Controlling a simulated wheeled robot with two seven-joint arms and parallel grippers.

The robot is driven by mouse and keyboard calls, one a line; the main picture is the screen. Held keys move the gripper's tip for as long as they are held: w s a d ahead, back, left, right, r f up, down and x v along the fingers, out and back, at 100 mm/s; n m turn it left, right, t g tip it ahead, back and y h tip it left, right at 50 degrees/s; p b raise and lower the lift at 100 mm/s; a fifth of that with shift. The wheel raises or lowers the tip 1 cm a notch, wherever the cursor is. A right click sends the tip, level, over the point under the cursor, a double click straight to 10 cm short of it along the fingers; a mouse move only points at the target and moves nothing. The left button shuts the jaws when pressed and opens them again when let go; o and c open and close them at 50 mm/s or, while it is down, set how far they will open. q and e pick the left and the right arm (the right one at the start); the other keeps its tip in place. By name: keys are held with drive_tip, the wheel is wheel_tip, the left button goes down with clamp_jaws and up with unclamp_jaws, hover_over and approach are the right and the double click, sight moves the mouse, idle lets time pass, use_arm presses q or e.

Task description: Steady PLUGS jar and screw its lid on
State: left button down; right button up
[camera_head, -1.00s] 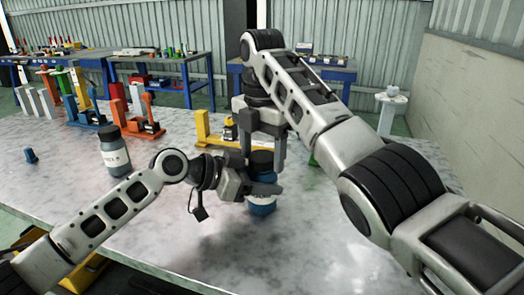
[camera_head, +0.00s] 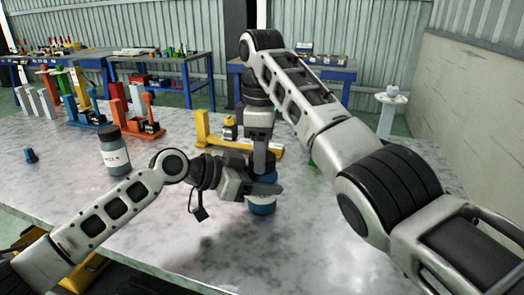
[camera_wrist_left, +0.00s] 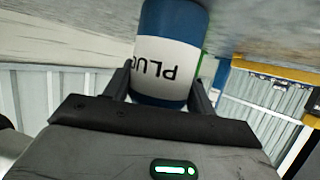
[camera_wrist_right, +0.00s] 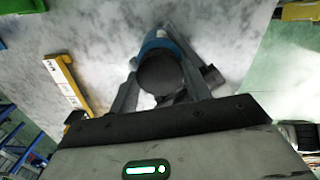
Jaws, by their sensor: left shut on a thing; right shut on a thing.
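The PLUGS jar (camera_head: 262,205) stands on the marble-look table, blue with a white label band. In the left wrist view the jar (camera_wrist_left: 170,55) shows its label upside down. My left gripper (camera_head: 262,188) is shut around the jar's body from the side. It also shows in the left wrist view (camera_wrist_left: 162,85). My right gripper (camera_head: 262,165) comes down from above and is shut on the dark lid, which is largely hidden in the head view. In the right wrist view the round dark lid (camera_wrist_right: 160,75) sits between its fingers at the top of the jar.
Another labelled jar (camera_head: 115,152) with a dark lid stands to the left on the table. A small blue part (camera_head: 31,155) lies at far left. A yellow stand (camera_head: 225,140) is behind the grippers; orange and other stands (camera_head: 140,110) are at back left. The front table area is clear.

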drive_tip(key=shift+m, duration=1.2)
drive_tip(key=o, duration=1.1)
use_arm(q)
drive_tip(key=shift+r, duration=0.1)
use_arm(e)
drive_tip(key=shift+r, duration=2.3)
